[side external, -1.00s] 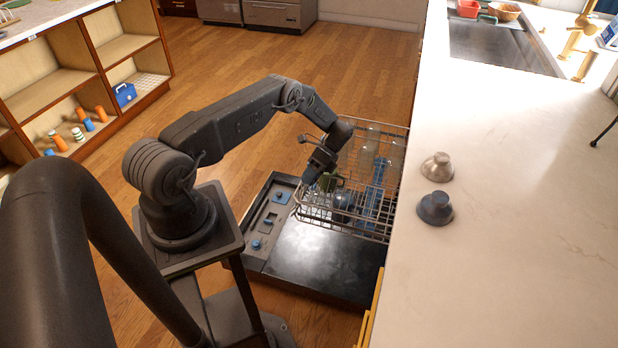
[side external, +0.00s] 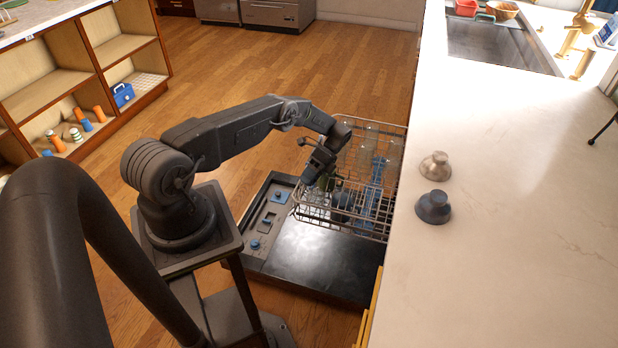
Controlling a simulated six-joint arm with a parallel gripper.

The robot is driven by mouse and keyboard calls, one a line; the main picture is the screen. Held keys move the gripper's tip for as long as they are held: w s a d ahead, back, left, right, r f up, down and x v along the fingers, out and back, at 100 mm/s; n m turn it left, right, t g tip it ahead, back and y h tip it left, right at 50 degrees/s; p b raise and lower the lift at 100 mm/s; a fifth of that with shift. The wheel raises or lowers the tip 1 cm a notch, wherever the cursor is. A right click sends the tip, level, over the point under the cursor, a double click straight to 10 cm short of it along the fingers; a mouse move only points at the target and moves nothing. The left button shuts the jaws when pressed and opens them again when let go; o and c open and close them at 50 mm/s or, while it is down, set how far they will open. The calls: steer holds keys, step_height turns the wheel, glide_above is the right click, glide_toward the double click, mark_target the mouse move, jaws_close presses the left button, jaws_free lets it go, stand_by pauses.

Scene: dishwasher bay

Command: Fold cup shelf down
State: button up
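The dishwasher rack (side external: 378,232) is pulled out above the open dishwasher door (side external: 320,260), beside the counter. Inside it are blue parts (side external: 372,200) and a dark round item (side external: 342,203). Clear glass-like shapes (side external: 372,150) show toward its back. I cannot tell for certain which part is the cup shelf. My gripper (side external: 312,178) points down at the rack's left side. A green item (side external: 327,181) shows right beside it, partly hidden. The fingers are too small and dark to tell whether they are open or touch anything.
Open shelves (side external: 60,80) stand at left. The wooden floor (side external: 270,60) behind is clear.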

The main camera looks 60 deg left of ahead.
steer(key=o, duration=0.4)
steer(key=shift+v, duration=1.45)
steer(key=shift+r, duration=3.6)
